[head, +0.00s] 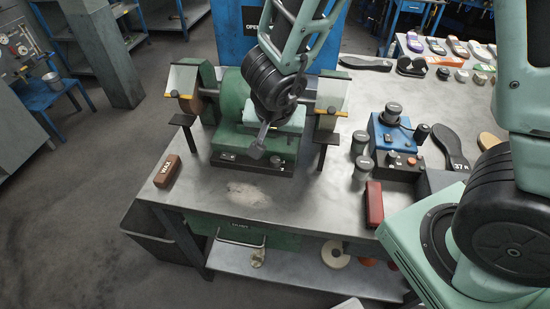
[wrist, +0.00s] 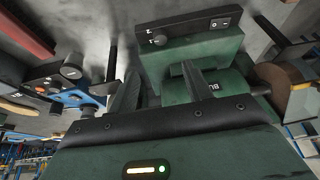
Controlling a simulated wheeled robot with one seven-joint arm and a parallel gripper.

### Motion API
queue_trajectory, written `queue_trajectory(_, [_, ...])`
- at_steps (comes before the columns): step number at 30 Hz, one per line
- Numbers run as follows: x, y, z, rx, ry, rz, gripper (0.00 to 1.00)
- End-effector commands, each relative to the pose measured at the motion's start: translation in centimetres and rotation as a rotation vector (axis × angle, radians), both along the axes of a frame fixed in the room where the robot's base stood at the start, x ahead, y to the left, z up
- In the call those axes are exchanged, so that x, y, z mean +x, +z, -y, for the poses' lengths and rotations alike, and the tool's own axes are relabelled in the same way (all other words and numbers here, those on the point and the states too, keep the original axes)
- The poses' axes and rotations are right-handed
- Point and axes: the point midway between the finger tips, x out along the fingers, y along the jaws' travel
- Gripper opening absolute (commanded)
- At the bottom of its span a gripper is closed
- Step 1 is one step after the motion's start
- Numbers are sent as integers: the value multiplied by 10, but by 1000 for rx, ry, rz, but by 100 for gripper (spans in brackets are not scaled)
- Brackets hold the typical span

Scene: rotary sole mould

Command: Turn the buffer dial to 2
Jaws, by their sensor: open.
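The green buffer (head: 228,95) stands on the bench with a wheel at each end. Its dark front panel (head: 240,168) carries a small dial (head: 277,160) on the right and a switch (head: 228,157) on the left. In the wrist view the panel appears turned over, with the dial (wrist: 158,40) left of the switch (wrist: 220,22). The dial's numbers and setting are too small to read. My gripper (head: 258,149) is above the front of the buffer, near the dial. In the wrist view my gripper (wrist: 160,68) has its fingers apart, nothing between them, and the dial lies beyond the fingertips.
A brown wax block (head: 167,171) lies left on the bench (head: 250,195). A blue device (head: 392,132), grey jars (head: 362,155) and a red block (head: 374,204) are on the right. Black guard posts (head: 326,145) flank the buffer. The bench front is clear.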

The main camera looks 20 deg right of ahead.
Motion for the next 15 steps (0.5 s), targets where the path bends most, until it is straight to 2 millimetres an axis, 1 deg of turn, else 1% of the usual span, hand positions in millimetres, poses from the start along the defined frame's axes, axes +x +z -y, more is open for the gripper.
queue_trajectory(1, [3,-16,2,-1,0,-2,50])
queue_trajectory(15, [37,-107,16,1,1,-2,50])
